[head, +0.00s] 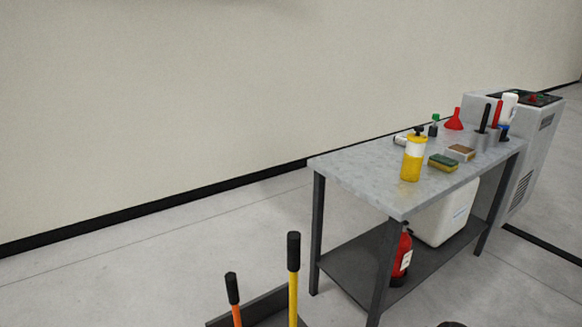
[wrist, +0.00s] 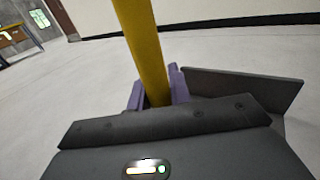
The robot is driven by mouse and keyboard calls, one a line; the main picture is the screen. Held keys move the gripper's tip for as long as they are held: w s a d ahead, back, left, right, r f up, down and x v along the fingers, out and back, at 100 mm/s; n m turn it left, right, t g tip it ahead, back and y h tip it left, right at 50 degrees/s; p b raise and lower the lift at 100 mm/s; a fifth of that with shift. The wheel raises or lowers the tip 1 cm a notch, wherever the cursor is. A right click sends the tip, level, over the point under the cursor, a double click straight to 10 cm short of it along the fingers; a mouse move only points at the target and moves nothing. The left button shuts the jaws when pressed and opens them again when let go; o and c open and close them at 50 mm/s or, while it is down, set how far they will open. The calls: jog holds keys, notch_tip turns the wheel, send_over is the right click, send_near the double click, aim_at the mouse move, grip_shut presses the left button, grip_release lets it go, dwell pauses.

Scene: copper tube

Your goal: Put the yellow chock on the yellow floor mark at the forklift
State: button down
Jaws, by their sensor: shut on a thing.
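The yellow chock shows by its upright yellow handle (head: 293,285) with a black grip, at the bottom of the head view. In the wrist view a yellow bar (wrist: 142,45), which looks like this handle, runs up between the purple fingers of my gripper (wrist: 157,92). The gripper is shut on it. The chock's body is hidden in the wrist view and below the edge of the head view. My gripper is not visible in the head view. No forklift or yellow floor mark shows in either view.
An orange handle (head: 234,300) with a black grip stands left of the yellow one. A dark panel (head: 262,304) is behind them; a similar dark panel (wrist: 245,90) shows right of my gripper. A workbench (head: 345,172) with bottles and tools stands right. Floor (head: 120,265) at left is clear.

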jog(key=w+d+r+m+t+h+p, duration=0.1)
jog(key=d+r+m+t+h+p, duration=0.15)
jog(key=r+p, duration=0.85)
jog(key=w+d+r+m+t+h+p, duration=0.1)
jog(key=d+r+m+t+h+p, duration=0.2)
jog(key=r+p, duration=0.8)
jog(key=s+d+r+m+t+h+p, duration=0.1)
jog(key=d+r+m+h+p, duration=0.3)
jog(key=r+p, duration=0.5)
jog(key=s+d+r+m+t+h+p, duration=0.1)
jog(key=d+r+m+t+h+p, duration=0.3)
jog(key=r, duration=1.5)
jog(key=d+h+p, duration=0.3)
jog(key=p, duration=0.3)
jog(key=shift+r, duration=0.4)
jog(key=shift+s+d+f+t, duration=0.1)
jog(key=shift+t, duration=0.15)
jog(key=s+f, duration=0.4)
jog(key=f, duration=0.1)
jog(key=shift+s+f, duration=0.15)
jog(key=shift+f, duration=0.05)
